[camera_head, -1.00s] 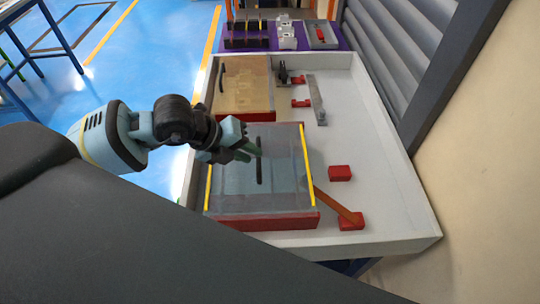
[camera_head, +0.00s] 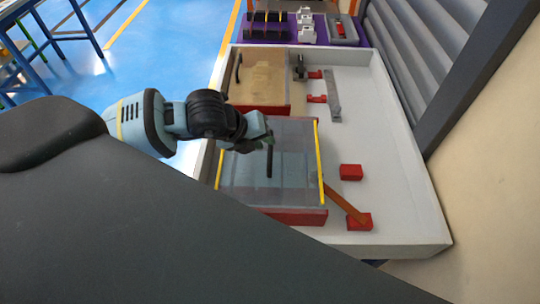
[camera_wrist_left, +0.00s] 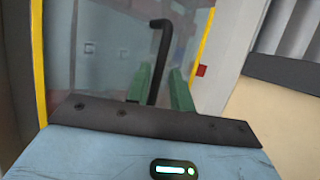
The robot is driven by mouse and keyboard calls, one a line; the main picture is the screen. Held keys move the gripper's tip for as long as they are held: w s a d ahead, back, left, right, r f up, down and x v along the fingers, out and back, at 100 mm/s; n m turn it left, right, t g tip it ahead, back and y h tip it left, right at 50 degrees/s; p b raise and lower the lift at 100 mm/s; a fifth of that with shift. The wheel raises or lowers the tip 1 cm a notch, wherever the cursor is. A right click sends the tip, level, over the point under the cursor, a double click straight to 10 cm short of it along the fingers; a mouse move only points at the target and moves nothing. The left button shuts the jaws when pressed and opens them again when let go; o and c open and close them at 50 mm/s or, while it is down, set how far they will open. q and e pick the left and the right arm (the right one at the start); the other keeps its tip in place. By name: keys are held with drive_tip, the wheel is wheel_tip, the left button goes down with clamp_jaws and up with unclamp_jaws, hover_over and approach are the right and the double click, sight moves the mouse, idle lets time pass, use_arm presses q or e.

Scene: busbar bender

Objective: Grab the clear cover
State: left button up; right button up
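The clear cover (camera_head: 295,172) is a see-through panel with yellow side edges, lying over a red-based box on the white table. Its black bar handle (camera_head: 270,160) stands up near the middle. My left gripper (camera_head: 264,140) is above the cover at the far end of the handle. In the left wrist view, its two green fingers (camera_wrist_left: 160,88) are apart, with the black handle (camera_wrist_left: 158,55) showing between them. I cannot tell whether either finger touches the handle. The cover (camera_wrist_left: 95,55) fills the upper part of that view. My right gripper is not in view.
A second box with a tan top (camera_head: 262,78) stands just behind. Red blocks (camera_head: 351,172), an orange-brown bar (camera_head: 346,203) and a grey metal bar (camera_head: 333,100) lie to the right. The white table (camera_head: 395,190) is bare along its right side.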

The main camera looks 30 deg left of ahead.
sight(269, 146)
use_arm(q)
drive_tip(key=x, duration=0.4)
drive_tip(key=shift+s+d+f, duration=0.15)
drive_tip(key=shift+s+f, duration=0.05)
clamp_jaws()
drive_tip(key=shift+r, duration=0.1)
